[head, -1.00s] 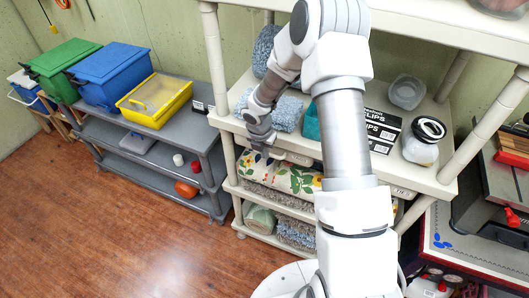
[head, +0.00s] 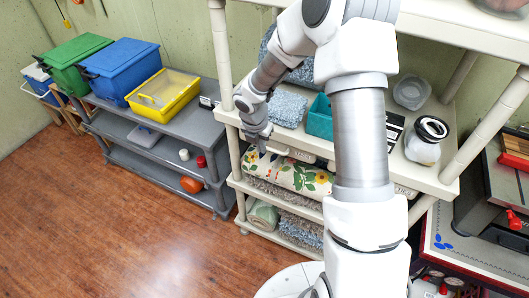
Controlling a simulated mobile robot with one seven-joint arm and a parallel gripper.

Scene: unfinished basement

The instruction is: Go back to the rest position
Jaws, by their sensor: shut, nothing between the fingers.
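My gripper (head: 261,148) is at the end of my bent arm, just in front of the beige shelf unit (head: 222,50). It looks small and dark, and its fingers point down near the edge of the shelf that bears the blue-grey towel (head: 288,109). The fingers are together with nothing visible between them. A rolled floral cloth (head: 293,174) lies on the shelf below, behind and below the gripper. My arm hides part of the shelf unit's middle.
A teal bin (head: 319,120), a clear container (head: 411,92) and a lidded jar (head: 427,140) stand on the same shelf. A grey shelf (head: 190,112) with a yellow bin (head: 160,97) and blue bin (head: 122,69) stands left. The wooden floor (head: 130,225) is open at front left.

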